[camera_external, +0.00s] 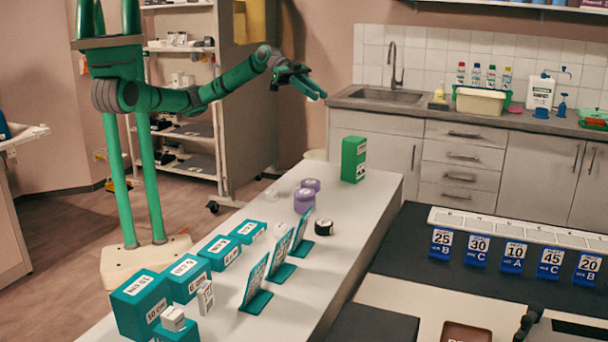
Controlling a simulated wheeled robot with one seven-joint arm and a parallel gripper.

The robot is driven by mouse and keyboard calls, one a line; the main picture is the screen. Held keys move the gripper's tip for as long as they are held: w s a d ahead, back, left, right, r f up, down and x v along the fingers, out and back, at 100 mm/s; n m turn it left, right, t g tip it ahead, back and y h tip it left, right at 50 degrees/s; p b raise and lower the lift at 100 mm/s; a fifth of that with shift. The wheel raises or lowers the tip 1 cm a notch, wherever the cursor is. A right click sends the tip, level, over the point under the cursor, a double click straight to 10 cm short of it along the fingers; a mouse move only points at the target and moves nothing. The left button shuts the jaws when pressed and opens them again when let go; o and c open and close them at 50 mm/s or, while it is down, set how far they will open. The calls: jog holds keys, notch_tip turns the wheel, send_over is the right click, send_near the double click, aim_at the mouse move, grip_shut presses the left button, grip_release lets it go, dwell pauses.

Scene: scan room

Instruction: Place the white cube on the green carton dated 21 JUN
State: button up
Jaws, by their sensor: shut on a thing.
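My gripper (311,90) is raised at the end of my green arm, above and left of the tall green carton, with nothing beneath its fingers but air. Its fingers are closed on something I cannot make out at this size. A small white cube-shaped box (172,319) sits on a low teal box at the near end of the white table. Several teal cartons stand there, including a large one (141,303). A taller green carton (354,159) stands upright at the table's far end. I cannot read a 21 JUN date on any of them.
The white table (345,220) also holds purple jars (304,200), a black-sided round container (324,227), a small white box (205,297) and leaning teal label stands (256,283). The far table end has free room.

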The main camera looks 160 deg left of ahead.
jog(key=shift+s+a, duration=0.1)
jog(key=shift+a, duration=0.3)
jog(key=w+a+f, duration=0.3)
jog(key=a+f, duration=0.1)
jog(key=a, duration=0.4)
send_over(356, 139)
jog(key=f, duration=0.2)
jog(key=d+f, duration=0.1)
jog(key=f, duration=0.1)
jog(key=shift+s+f, duration=0.2)
jog(key=shift+f, duration=0.05)
jog(key=shift+w+a+f, duration=0.1)
jog(key=shift+a+f, duration=0.4)
jog(key=shift+f, duration=1.65)
jog(key=shift+f, duration=0.1)
jog(key=o, duration=1)
